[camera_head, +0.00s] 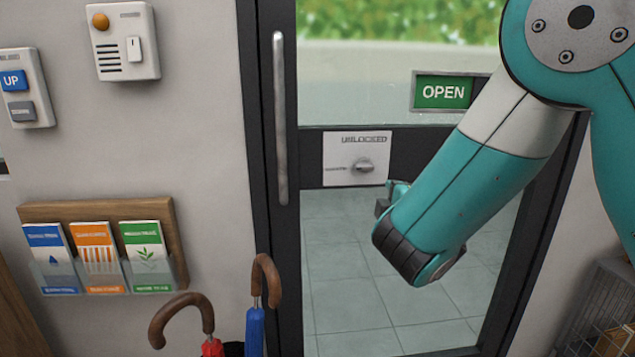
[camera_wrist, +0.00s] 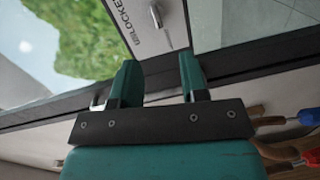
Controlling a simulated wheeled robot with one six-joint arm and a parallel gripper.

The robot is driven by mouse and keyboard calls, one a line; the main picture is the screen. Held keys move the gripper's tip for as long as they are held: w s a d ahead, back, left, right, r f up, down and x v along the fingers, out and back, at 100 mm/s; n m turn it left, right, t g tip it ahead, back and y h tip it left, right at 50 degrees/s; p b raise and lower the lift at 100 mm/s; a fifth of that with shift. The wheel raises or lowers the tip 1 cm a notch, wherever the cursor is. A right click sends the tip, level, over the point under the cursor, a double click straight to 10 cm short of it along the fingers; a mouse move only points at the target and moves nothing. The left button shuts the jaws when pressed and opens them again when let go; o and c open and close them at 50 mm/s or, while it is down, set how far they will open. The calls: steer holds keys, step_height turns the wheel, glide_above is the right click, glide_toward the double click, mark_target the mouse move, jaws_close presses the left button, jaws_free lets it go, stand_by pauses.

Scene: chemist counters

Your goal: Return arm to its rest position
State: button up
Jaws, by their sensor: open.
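My gripper (camera_wrist: 158,80) shows in the wrist view with its two teal fingers apart and nothing between them. In the head view my teal and white arm reaches down from the upper right in front of the glass door. There my gripper (camera_head: 385,197) is mostly hidden behind the wrist, just below the white lock plate. The lock plate (camera_head: 340,172) reads UNLOCKED and has a small grey turn knob (camera_head: 364,166). The plate also shows beyond the fingers in the wrist view (camera_wrist: 142,32). I cannot tell how far the fingertips are from it.
The dark-framed door (camera_head: 272,230) has a vertical handle (camera_head: 280,120) and a green OPEN sign (camera_head: 443,92). Umbrellas with brown hooked handles (camera_head: 183,312) stand at the bottom. A leaflet rack (camera_head: 180,240) and switch boxes (camera_head: 124,42) are on the left wall. A wire basket (camera_head: 600,310) is lower right.

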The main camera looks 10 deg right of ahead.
steer(key=s+a+r+m+g+y+p, duration=0.1)
steer(key=s+r+m+g+p, duration=0.2)
steer(key=s, duration=0.7)
steer(key=s+a+r+m+g+y+p, duration=0.2)
steer(key=s+r+m+g+p, duration=0.1)
steer(key=s+g, duration=0.5)
steer(key=s+a+r+m+g+y+p, duration=0.2)
steer(key=s+g, duration=0.4)
steer(key=s, duration=0.8)
steer(key=shift+a+r+m+p, duration=0.2)
steer(key=shift+r+m+p, duration=0.3)
steer(key=shift+r+p, duration=0.3)
steer(key=shift+f, duration=0.1)
